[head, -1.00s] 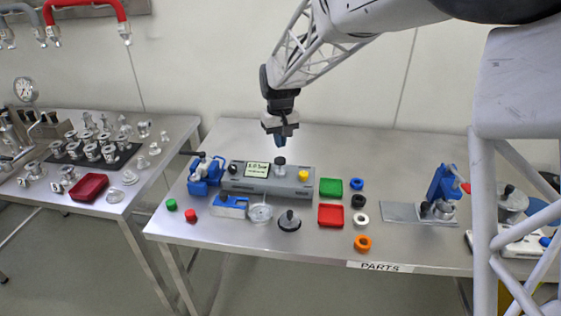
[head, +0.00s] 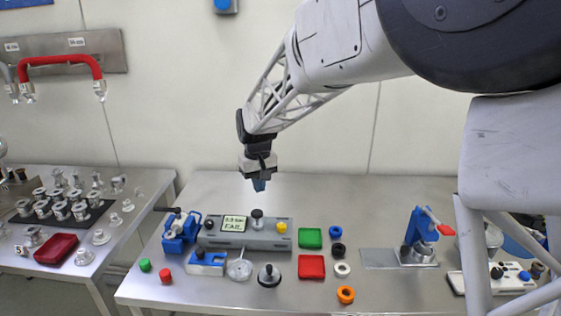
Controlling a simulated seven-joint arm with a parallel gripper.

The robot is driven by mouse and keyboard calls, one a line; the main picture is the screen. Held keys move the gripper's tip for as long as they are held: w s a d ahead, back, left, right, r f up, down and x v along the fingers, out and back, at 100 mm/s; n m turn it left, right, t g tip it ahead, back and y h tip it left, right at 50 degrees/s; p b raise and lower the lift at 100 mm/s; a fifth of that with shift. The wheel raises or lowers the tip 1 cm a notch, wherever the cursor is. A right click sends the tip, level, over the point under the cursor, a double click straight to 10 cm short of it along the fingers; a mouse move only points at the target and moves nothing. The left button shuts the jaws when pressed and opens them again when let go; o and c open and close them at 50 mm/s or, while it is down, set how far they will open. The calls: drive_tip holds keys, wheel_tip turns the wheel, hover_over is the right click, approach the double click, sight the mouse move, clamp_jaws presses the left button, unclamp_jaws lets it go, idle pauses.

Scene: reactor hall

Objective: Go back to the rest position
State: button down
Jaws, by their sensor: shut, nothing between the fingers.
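My gripper (head: 259,184) hangs from my white lattice arm above the middle-left of the steel table (head: 330,197). Its blue fingertips point down and are shut with nothing between them. It is in the air, over the back of the grey test unit (head: 245,238), apart from it. The unit has a small screen (head: 234,224) that appears to read FAIL, a black-topped metal fitting on top and a yellow button (head: 281,227).
Around the unit are a blue vise (head: 181,229), green tray (head: 310,238), red tray (head: 311,267), several rings and a blue-and-red press (head: 421,228). A side table (head: 147,186) holds many metal fittings. A red hose (head: 60,62) hangs on the wall. The air beside my gripper is clear.

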drive_tip(key=s+d+r+m+t, duration=0.1)
drive_tip(key=s+d+r, duration=0.2)
drive_tip(key=s+d, duration=0.55)
drive_tip(key=s+d+r+m, duration=0.2)
drive_tip(key=s+d+r, duration=0.2)
drive_tip(key=s+d, duration=0.4)
drive_tip(key=s+d+f+m, duration=0.1)
drive_tip(key=s+d+f, duration=0.1)
drive_tip(key=s+d, duration=0.4)
drive_tip(key=s+d+f+m+t, duration=0.1)
drive_tip(key=s+d, duration=0.5)
drive_tip(key=s, duration=1)
drive_tip(key=shift+d+f+m+t, duration=0.2)
drive_tip(key=shift+f+m+t, duration=0.1)
drive_tip(key=shift+f+m, duration=0.25)
drive_tip(key=c, duration=1.8)
unclamp_jaws()
drive_tip(key=shift+w, duration=0.1)
